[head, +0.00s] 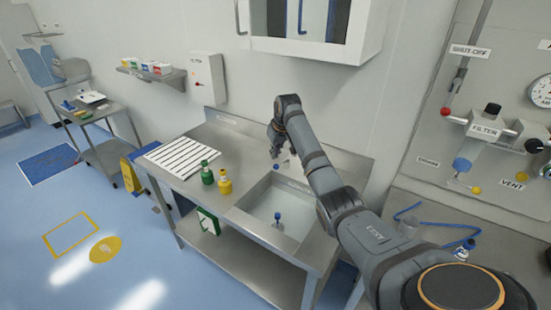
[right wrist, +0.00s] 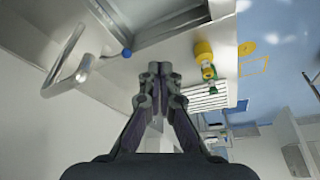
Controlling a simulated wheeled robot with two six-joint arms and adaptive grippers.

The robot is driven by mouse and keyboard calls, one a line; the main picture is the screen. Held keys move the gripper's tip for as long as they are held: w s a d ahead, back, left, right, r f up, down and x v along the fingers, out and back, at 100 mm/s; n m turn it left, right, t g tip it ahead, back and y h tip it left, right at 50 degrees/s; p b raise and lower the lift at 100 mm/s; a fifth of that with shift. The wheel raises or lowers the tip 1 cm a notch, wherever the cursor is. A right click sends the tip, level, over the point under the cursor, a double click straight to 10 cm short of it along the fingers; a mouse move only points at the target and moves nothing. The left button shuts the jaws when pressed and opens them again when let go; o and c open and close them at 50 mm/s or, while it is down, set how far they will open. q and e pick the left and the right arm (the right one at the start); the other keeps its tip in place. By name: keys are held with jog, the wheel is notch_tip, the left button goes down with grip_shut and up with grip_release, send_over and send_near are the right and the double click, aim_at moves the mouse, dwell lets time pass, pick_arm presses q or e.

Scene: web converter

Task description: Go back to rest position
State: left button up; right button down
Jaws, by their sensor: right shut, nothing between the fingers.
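My right arm reaches from the lower right of the head view over the steel sink bench (head: 245,215). My right gripper (head: 275,150) is above the back of the bench, near the sink. In the right wrist view the right gripper (right wrist: 158,72) has its fingers together with nothing between them. My left gripper is not in view. The sink faucet (right wrist: 75,68) is close to the right gripper on the left of the wrist view; the gripper looks apart from it.
A green bottle (head: 206,172) and a yellow bottle (head: 224,182) stand left of the sink beside a white slatted rack (head: 180,155). A wall cabinet (head: 310,40) hangs above. A panel with a gauge (head: 541,95) is at the right. The blue floor at left is mostly clear.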

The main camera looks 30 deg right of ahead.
jog(key=s+a+f+n, duration=0.1)
jog(key=s+a+f, duration=0.45)
jog(key=f, duration=0.25)
jog(key=s+a+f+n, duration=0.1)
jog(key=s+a+f, duration=0.4)
jog(key=s+f, duration=0.25)
jog(key=s+a+f, duration=0.1)
jog(key=s+a, duration=0.3)
jog(key=s, duration=0.7)
jog(key=s+a+f, duration=0.1)
jog(key=s+a, duration=0.3)
jog(key=s, duration=0.8)
jog(key=s+d+f+g+b, duration=0.1)
jog(key=d+f+b, duration=0.15)
jog(key=f, duration=1.25)
jog(key=s+d+f+g+b, duration=0.1)
jog(key=f+b, duration=0.2)
jog(key=f, duration=1.3)
jog(key=s+f+b, duration=0.3)
jog(key=s+f, duration=1.5)
jog(key=f, duration=0.2)
jog(key=shift+s+d+m+g+b, duration=0.15)
jog(key=shift+d+m+g+b, duration=0.15)
jog(key=shift+d+g+b, duration=0.1)
